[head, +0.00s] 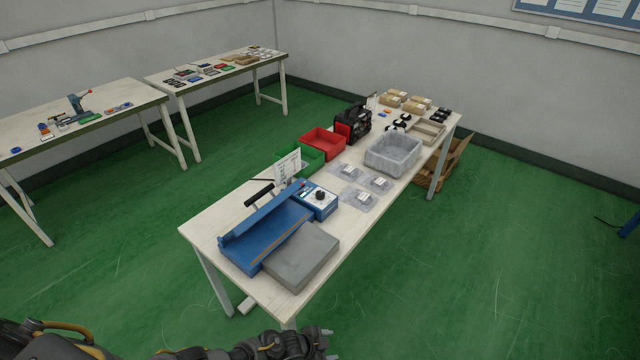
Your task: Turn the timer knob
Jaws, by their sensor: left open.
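The timer knob (320,195) is a small black knob on the sloped face of a blue control box (317,208). The box sits on the table, joined to a blue sealer-like machine (262,236) with a raised arm and black handle (259,195). My left gripper (326,344) is low at the bottom edge of the head view, in front of the table's near end. It is open and empty, well away from the knob. My right gripper is not in view.
A grey block (302,257) lies beside the machine at the table's (205,229) near end. Clear packets (358,198), a green bin (306,157), a red bin (322,143) and a clear tub (393,154) stand farther back. Green floor (450,270) is free to the right.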

